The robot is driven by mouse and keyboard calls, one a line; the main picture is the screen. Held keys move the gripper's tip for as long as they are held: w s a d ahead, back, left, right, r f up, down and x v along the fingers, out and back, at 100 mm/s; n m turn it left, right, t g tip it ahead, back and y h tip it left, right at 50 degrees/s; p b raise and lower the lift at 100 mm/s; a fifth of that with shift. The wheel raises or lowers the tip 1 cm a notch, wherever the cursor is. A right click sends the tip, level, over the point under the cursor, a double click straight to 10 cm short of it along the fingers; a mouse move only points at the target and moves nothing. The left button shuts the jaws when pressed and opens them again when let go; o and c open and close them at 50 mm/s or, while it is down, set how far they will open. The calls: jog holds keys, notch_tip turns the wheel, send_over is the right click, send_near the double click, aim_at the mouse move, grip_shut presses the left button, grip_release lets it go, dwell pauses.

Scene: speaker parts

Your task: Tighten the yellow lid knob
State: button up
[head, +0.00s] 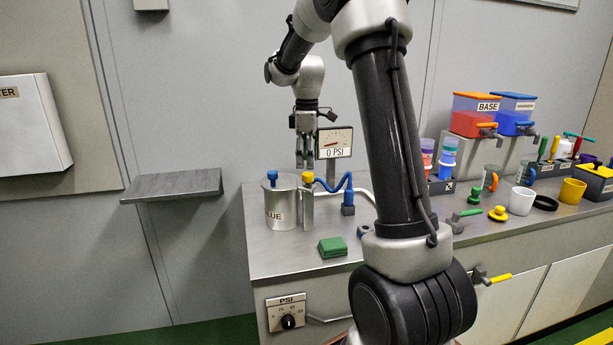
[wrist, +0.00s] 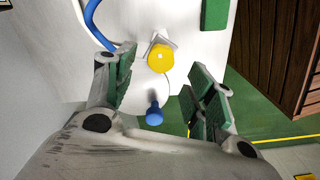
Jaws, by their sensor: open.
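The yellow lid knob (head: 307,178) tops an upright metal clamp at the right edge of the silver glue pot (head: 281,213). In the wrist view the yellow knob (wrist: 160,57) is round and lies between the fingers, towards their far ends. A blue knob (head: 272,175) stands on the pot's left side; it also shows in the wrist view (wrist: 154,115), nearer the palm. My gripper (head: 305,164) points down just above the yellow knob. Its green-padded fingers (wrist: 166,78) are apart and empty. I cannot tell the exact height gap.
A blue hose (head: 334,187) curves close to the right of the pot, near the gauge (head: 334,142) reading 0 PSI. A green block (head: 332,246) lies on the counter in front. A grey wall shelf (head: 172,186) is at left. Cups and dispensers fill the right.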

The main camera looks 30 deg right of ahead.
aim_at(307, 173)
notch_tip(307, 173, down, 6)
jog(key=shift+f, duration=0.1)
jog(key=c, duration=1)
